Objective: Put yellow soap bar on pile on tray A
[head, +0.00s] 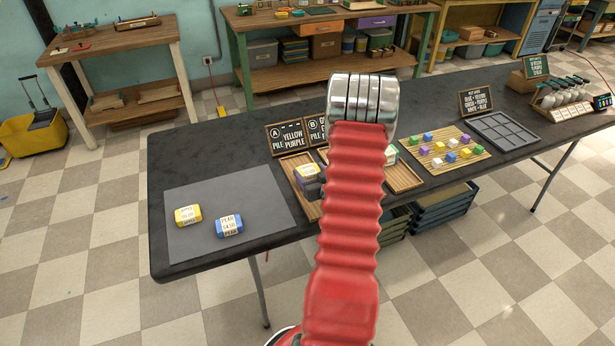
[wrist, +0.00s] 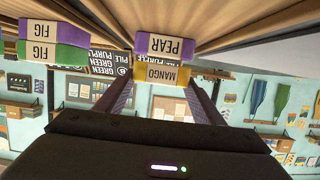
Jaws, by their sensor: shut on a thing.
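My gripper (wrist: 161,90) is shut on a yellow soap bar (wrist: 163,75) labelled MANGO, with one finger on each side. The wrist view is upside down; there the yellow bar lies against a purple PEAR bar (wrist: 166,46), which is under it. In the head view the yellow bar (head: 307,170) shows on top of the pile on tray A (head: 303,206), left of my arm. My arm hides much of the gripper there. I cannot tell whether the yellow bar's full weight rests on the purple one. Sign A (head: 288,137) reads yellow, purple.
Another yellow bar (head: 187,214) and a blue bar (head: 229,225) lie on the grey mat (head: 255,200). Tray B (head: 404,178) is partly behind my arm; its pile has a green FIG bar (wrist: 59,52) on a purple one (wrist: 52,29). A board of coloured cubes (head: 440,164) lies right.

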